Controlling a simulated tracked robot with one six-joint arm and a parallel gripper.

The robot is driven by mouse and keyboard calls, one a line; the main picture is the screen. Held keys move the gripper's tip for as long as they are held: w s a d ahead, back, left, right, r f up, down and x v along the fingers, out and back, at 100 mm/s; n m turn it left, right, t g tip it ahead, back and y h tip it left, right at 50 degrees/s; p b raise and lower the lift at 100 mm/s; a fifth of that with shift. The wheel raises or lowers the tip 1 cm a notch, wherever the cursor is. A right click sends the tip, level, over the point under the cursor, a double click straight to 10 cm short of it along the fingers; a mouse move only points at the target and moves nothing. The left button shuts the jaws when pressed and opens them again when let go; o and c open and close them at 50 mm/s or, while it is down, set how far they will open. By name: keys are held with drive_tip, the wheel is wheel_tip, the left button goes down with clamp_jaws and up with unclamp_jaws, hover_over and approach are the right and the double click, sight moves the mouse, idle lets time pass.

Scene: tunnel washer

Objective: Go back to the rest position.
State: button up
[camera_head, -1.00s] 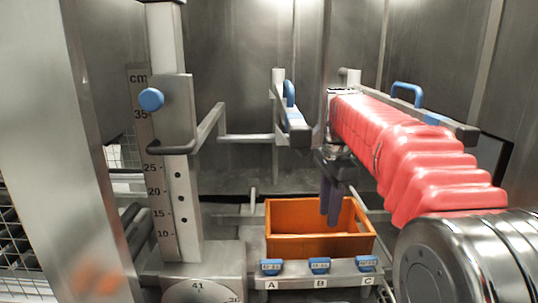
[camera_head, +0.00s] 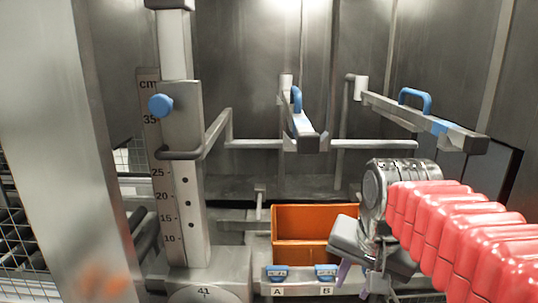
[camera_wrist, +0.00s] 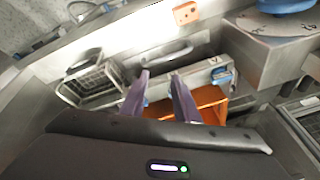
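My gripper (camera_head: 353,281) hangs at the lower right of the head view, tilted, with its purple fingers pointing down. It is in front of the right end of the orange bin (camera_head: 298,256). In the wrist view the two purple fingers of my gripper (camera_wrist: 159,75) stand apart with nothing between them. The orange bin also shows there (camera_wrist: 210,98), partly behind the right finger. My red-sleeved arm runs off the right edge of the head view.
A post with a cm scale (camera_head: 167,200) and a blue knob (camera_head: 161,105) stands at the left. Bars with blue handles (camera_head: 414,98) reach out above the bin. A ledge with blue-tagged labels (camera_head: 277,273) lies in front of the bin. A wire basket (camera_wrist: 90,80) shows in the wrist view.

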drive_tip(key=s+f+n+t, duration=0.1)
drive_tip(key=s+f+n, duration=0.4)
drive_tip(key=s+f, duration=0.2)
drive_tip(key=shift+s+f+n+t, duration=0.3)
drive_tip(key=shift+s+n+t, duration=0.1)
drive_tip(key=shift+s, duration=0.75)
